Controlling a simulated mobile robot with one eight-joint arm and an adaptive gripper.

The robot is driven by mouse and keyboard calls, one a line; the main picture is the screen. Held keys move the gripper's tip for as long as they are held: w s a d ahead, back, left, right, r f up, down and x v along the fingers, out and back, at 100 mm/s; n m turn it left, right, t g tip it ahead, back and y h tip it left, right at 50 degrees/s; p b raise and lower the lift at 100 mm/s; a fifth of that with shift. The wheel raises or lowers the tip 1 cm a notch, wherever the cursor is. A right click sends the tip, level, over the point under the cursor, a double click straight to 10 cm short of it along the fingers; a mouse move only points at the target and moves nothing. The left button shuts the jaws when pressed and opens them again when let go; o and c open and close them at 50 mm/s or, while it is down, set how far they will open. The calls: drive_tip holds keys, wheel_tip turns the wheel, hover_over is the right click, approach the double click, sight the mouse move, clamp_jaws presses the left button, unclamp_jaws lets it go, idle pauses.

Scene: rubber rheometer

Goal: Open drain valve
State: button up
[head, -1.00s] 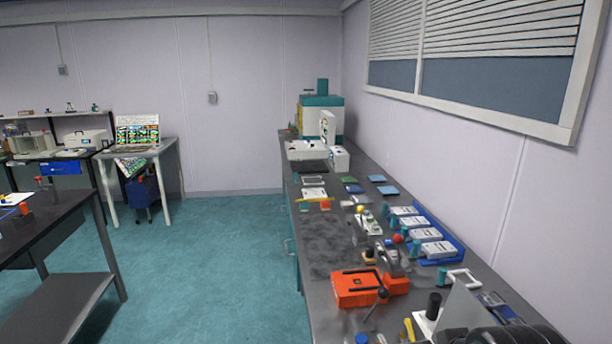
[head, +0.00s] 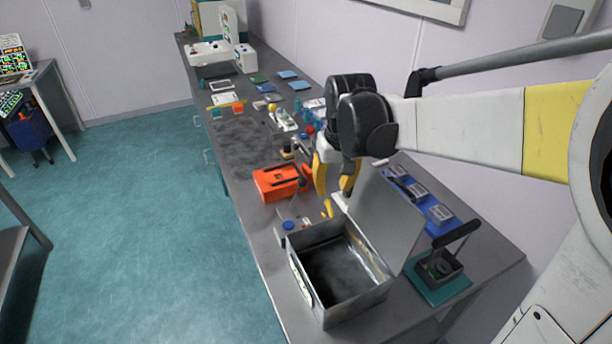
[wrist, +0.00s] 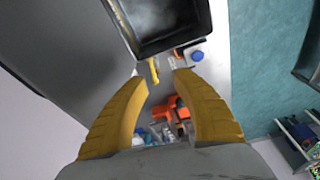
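An open steel tank (head: 347,278) with its lid (head: 386,215) raised stands at the near end of the bench; it also shows at the top of the wrist view (wrist: 166,48). A small yellow lever (head: 327,208) sits by the tank's far side, and it shows in the wrist view (wrist: 154,70). It looks like the drain valve's handle, but its setting is too small to read. My gripper (head: 333,192) is open and empty above the bench, between the orange box and the tank. In the wrist view its yellow fingers (wrist: 163,80) are apart, with the lever beyond their tips.
An orange box (head: 278,183) lies just left of my gripper. A blue-capped item (head: 288,226) stands at the tank's corner. Blue trays (head: 440,222) and a green-based device (head: 440,275) are to the right. The floor (head: 150,200) left of the bench is clear.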

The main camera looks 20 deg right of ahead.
sight(331, 211)
drive_tip(key=w+d+f, duration=0.1)
drive_tip(key=w+f, duration=0.1)
drive_tip(key=w+d+f+g, duration=0.1)
drive_tip(key=w+f, duration=0.2)
drive_tip(key=w+d+f+g, duration=0.1)
drive_tip(key=w+f, duration=0.1)
drive_tip(key=shift+w+d+f+p, duration=0.15)
drive_tip(key=shift+d+f+p, duration=0.05)
drive_tip(key=shift+f+p, duration=0.15)
wheel_tip(331, 211, down, 10)
drive_tip(key=b, duration=0.3)
drive_tip(key=shift+f, duration=0.25)
clamp_jaws()
